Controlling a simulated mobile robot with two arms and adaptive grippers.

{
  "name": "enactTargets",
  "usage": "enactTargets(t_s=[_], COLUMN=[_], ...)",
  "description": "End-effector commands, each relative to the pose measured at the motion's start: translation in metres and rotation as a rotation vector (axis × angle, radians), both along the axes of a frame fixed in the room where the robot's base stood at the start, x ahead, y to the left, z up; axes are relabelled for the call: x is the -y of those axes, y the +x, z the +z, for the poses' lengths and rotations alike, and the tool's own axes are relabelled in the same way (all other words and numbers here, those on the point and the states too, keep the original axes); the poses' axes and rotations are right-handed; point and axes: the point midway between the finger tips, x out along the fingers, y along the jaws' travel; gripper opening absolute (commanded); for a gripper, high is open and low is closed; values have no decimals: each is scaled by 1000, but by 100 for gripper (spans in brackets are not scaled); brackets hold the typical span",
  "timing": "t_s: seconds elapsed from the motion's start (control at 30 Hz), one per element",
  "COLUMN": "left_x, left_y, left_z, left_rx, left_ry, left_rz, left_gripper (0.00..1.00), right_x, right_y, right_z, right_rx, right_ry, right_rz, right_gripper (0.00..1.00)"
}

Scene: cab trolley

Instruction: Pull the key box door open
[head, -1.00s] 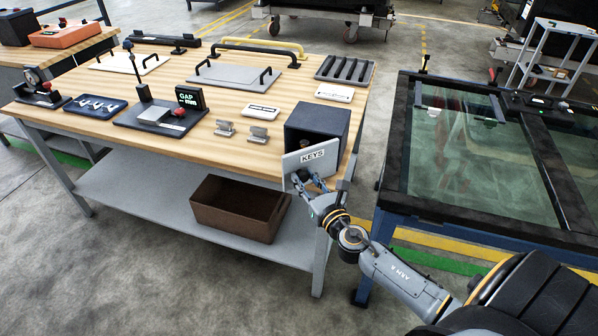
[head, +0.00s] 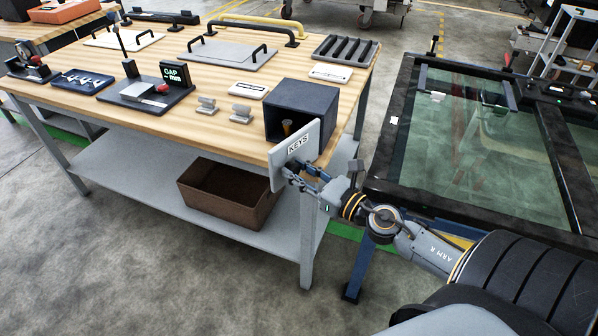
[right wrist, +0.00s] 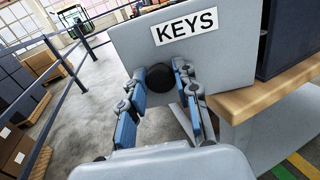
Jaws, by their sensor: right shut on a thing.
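The key box (head: 308,97) is a dark box at the right front corner of the wooden workbench. Its light grey door (head: 277,172), labelled KEYS, stands swung out from the box front, and part of the dark interior shows above it. A small brownish thing (head: 287,127) shows inside. My right gripper (head: 287,175) is at the door's outer face. In the right wrist view its blue-padded fingers (right wrist: 160,95) are shut around the round black knob (right wrist: 160,77) on the door (right wrist: 235,55). My left gripper is out of view.
The workbench (head: 230,135) holds a GAP display (head: 175,74), metal brackets and handled plates left of the box. A brown bin (head: 225,190) sits on the lower shelf. A glass-topped frame (head: 480,140) stands close on the right. Floor in front is clear.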

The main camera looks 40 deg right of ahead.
Motion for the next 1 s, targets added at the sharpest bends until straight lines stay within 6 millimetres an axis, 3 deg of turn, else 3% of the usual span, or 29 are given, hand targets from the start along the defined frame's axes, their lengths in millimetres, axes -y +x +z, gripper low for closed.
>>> enactTargets(t_s=[0.23, 0.27, 0.37, 0.77, 1.0], left_x=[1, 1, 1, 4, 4], left_y=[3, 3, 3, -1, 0], left_z=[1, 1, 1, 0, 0], left_rx=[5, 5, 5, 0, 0], left_ry=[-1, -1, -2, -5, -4], left_rz=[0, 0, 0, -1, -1], left_gripper=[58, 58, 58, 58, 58], right_x=[0, 0, 0, 1, 9], right_y=[0, 0, 0, -4, -36], right_z=[0, 0, 0, -1, -2], right_rx=[-1, -1, -1, -1, -3], right_ry=[-2, -2, -2, 3, 7], right_rz=[-1, -1, -1, -1, -7], right_gripper=[0, 34, 53, 53, 53])
